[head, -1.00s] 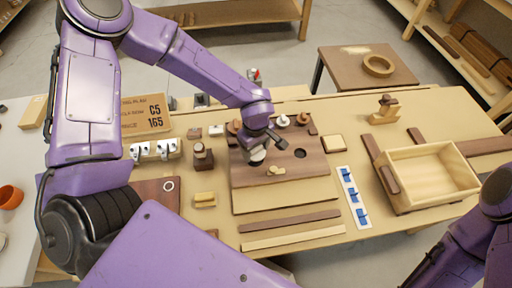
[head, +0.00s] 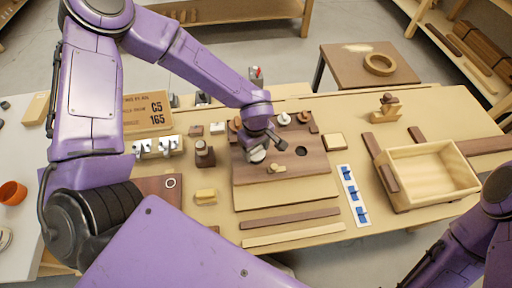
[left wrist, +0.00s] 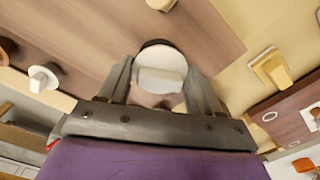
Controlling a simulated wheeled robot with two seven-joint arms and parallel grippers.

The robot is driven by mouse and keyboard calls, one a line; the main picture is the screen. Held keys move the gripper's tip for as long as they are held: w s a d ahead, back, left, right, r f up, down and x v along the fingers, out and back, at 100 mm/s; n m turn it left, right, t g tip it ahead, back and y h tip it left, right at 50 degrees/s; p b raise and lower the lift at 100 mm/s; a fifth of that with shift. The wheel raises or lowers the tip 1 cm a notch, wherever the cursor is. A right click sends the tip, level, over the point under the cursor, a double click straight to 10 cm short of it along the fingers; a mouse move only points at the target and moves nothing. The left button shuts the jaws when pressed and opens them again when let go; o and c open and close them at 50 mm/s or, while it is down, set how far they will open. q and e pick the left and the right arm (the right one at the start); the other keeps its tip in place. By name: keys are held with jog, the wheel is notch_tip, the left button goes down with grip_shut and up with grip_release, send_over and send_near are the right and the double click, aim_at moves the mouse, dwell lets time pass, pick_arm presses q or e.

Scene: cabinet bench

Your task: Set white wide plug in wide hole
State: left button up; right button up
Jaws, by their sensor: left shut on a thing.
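My left gripper (head: 262,151) is over the dark brown board (head: 310,167), left of a round dark hole (head: 301,151). It is shut on a white round plug (head: 255,156), which also shows between the fingers in the left wrist view (left wrist: 161,70). A dark curved edge shows along one side of the plug there. I cannot tell whether the plug is in a hole or just over the board. Another white plug (head: 284,119) stands near the board's back edge, and it shows in the left wrist view (left wrist: 45,77). My right gripper is out of view.
A light wooden knobbed piece (head: 276,168) lies on the board in front of the gripper. A yellow block (head: 205,197) and a dark bottle-like piece (head: 204,155) stand left of it. A strip with blue pieces (head: 353,196) and an open wooden box (head: 432,202) are right.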

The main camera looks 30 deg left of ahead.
pick_arm(q)
jog(key=shift+f+b, duration=0.35)
jog(key=shift+f, duration=0.7)
dwell(0.6)
jog(key=o, duration=1)
notch_tip(320, 180, up, 8)
jog(key=p, duration=0.8)
jog(key=shift+f+p, duration=0.15)
jog(key=shift+p, duration=0.25)
jog(key=shift+f, duration=0.1)
